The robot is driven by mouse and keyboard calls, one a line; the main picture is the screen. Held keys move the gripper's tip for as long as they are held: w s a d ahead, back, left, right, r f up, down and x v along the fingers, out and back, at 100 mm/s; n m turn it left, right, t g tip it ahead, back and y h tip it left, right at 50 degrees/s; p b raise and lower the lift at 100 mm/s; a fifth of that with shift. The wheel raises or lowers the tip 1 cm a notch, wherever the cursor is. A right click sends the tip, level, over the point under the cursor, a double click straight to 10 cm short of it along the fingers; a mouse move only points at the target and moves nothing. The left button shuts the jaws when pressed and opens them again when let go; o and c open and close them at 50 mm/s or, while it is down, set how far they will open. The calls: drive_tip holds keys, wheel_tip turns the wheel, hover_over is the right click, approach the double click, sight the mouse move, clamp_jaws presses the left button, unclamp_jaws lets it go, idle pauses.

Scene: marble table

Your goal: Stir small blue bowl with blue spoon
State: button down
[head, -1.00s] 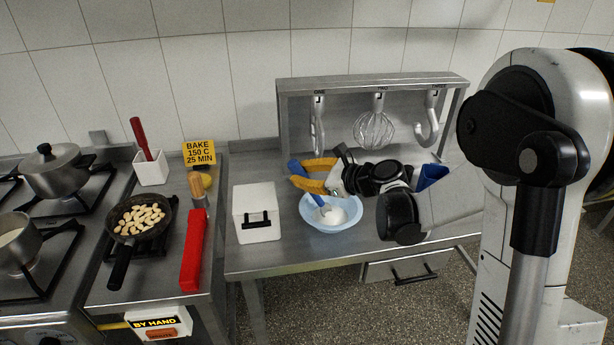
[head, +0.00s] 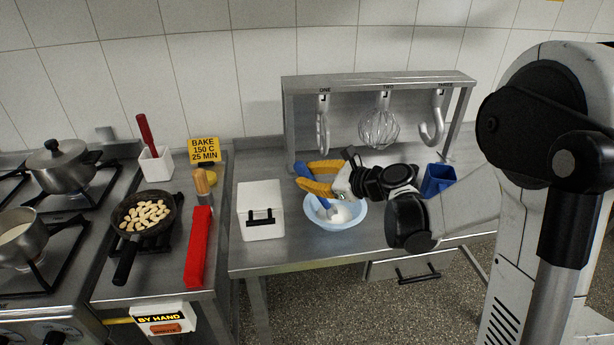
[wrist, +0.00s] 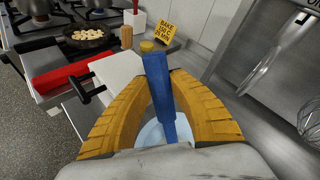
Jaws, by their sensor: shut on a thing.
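The small light-blue bowl (head: 322,222) stands on the metal table in the head view, with white contents inside. My gripper (head: 306,177) has yellow fingers and is above the bowl's back left side. It is shut on the blue spoon (head: 309,182), which tilts down into the bowl. In the wrist view, the spoon's blue handle (wrist: 160,85) stands between the two yellow fingers (wrist: 158,98). The bowl (wrist: 150,134) is partly visible behind the handle there; the spoon's tip is hidden.
A white box with a black handle (head: 262,222) is left of the bowl. Behind is a rack with hanging tools, including a whisk (head: 379,127). A blue container (head: 438,178) stands to the right.

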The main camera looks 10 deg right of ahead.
sight(301, 164)
drive_tip(key=shift+a+r+p, duration=0.3)
drive_tip(key=shift+r+p, duration=0.5)
drive_tip(key=shift+r, duration=0.4)
drive_tip(key=shift+a+r+p, duration=0.25)
drive_tip(key=shift+r+p, duration=0.6)
drive_tip(key=shift+r, duration=0.35)
drive_tip(key=shift+a+r+p, duration=0.3)
drive_tip(key=shift+r+p, duration=0.5)
drive_tip(key=shift+r, duration=0.4)
drive_tip(key=shift+r, duration=0.1)
wheel_tip(301, 164, up, 5)
drive_tip(key=p, duration=0.3)
drive_tip(key=shift+p, duration=0.4)
